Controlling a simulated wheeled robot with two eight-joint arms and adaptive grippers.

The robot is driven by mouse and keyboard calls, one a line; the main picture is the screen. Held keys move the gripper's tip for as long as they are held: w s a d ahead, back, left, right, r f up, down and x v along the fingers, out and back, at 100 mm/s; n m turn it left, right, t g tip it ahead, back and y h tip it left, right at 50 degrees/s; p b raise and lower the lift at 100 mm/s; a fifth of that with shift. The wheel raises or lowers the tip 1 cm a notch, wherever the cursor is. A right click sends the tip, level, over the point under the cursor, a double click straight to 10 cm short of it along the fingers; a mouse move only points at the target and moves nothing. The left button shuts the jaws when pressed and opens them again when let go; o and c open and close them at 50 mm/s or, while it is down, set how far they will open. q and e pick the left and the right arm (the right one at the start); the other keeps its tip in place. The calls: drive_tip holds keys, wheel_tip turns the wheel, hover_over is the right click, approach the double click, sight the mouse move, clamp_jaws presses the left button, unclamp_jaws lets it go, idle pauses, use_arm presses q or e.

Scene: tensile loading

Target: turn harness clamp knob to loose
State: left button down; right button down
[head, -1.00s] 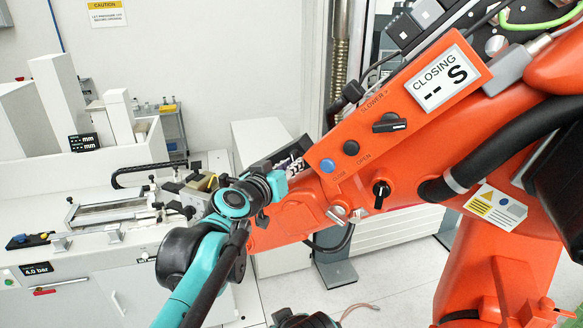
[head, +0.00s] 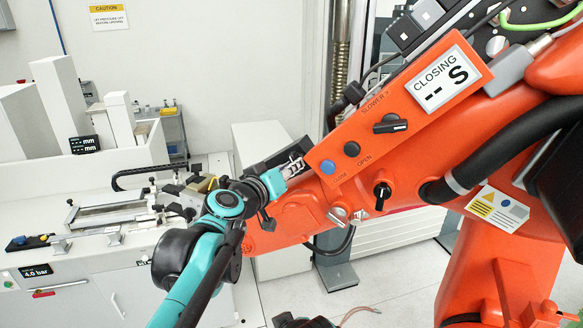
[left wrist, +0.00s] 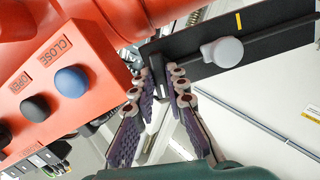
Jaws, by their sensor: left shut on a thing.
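The panel has a yellow mark and a round grey knob (left wrist: 222,52) beside the fingers. My right gripper is not in view.
The orange machine arm (head: 330,170) is close beside my left gripper. It carries blue (left wrist: 71,81) and black (left wrist: 35,107) buttons and black rotary knobs (head: 382,192). A white bench (head: 90,255) with a rail fixture stands at left.

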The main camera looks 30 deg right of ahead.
use_arm(q)
drive_tip(key=c, duration=1.5)
unclamp_jaws()
drive_tip(key=shift+c, duration=0.2)
drive_tip(key=v, duration=1.2)
drive_tip(key=s+a+f+n+y+b, duration=0.2)
drive_tip(key=a+f+b, duration=0.8)
drive_tip(key=f, duration=1.1)
drive_tip(key=s+a+f+n+g+y+b, duration=0.1)
drive_tip(key=s+a+f+y+b, duration=0.5)
drive_tip(key=a+f+b, duration=0.5)
drive_tip(key=s+a+f+n+y+b, duration=0.2)
drive_tip(key=s+a+f+y+b, duration=0.2)
drive_tip(key=a+f+b, duration=0.6)
drive_tip(key=a+f+y, duration=0.1)
drive_tip(key=a+f, duration=0.3)
drive_tip(key=f, duration=0.6)
drive_tip(key=a+f+y, duration=0.1)
drive_tip(key=a+f, duration=0.4)
drive_tip(key=f, duration=0.5)
drive_tip(key=shift+a+f+n+g+b, duration=0.3)
drive_tip(key=shift+g+b, duration=0.05)
drive_tip(key=shift+g, duration=0.05)
